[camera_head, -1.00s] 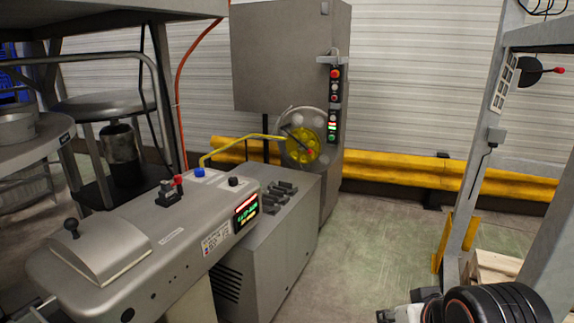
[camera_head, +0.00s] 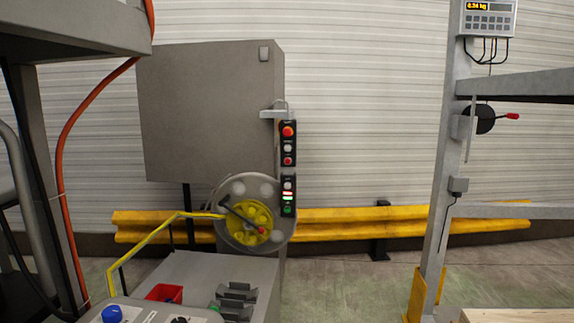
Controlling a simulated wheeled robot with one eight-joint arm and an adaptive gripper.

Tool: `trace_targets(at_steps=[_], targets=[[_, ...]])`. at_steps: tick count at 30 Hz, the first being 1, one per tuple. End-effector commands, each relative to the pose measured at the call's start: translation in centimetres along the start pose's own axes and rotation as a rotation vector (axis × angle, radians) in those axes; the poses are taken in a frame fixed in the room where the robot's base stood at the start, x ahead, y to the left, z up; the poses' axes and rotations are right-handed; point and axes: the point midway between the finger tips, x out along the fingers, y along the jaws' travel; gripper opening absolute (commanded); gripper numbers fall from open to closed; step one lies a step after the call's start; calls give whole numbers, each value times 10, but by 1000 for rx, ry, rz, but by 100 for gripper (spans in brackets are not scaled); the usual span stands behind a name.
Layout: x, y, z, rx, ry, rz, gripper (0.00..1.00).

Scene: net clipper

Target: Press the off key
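A narrow black control panel (camera_head: 288,176) hangs upright beside the grey cabinet (camera_head: 208,112), right of centre. From top to bottom it has a large red button (camera_head: 288,131), a pale button (camera_head: 288,148), a smaller red button (camera_head: 288,161), another pale button (camera_head: 288,185), a small lit strip (camera_head: 288,196) and a green button (camera_head: 288,210). The labels are too small to read, so I cannot tell which is the off key. My gripper is not in view.
A spoked wheel with a yellow hub (camera_head: 249,224) stands left of the panel's lower end. The grey machine (camera_head: 212,268) fills the lower left. A yellow guard rail (camera_head: 340,223) runs along the wall. A grey frame post (camera_head: 441,185) stands right, with open floor (camera_head: 345,285) between.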

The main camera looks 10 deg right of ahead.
Motion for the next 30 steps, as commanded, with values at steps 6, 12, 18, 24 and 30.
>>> trace_targets(at_steps=[6, 12, 18, 24, 30], targets=[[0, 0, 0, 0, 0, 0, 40], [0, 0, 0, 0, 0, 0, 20], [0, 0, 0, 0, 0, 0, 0], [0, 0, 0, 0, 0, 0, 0], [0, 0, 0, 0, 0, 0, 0]])
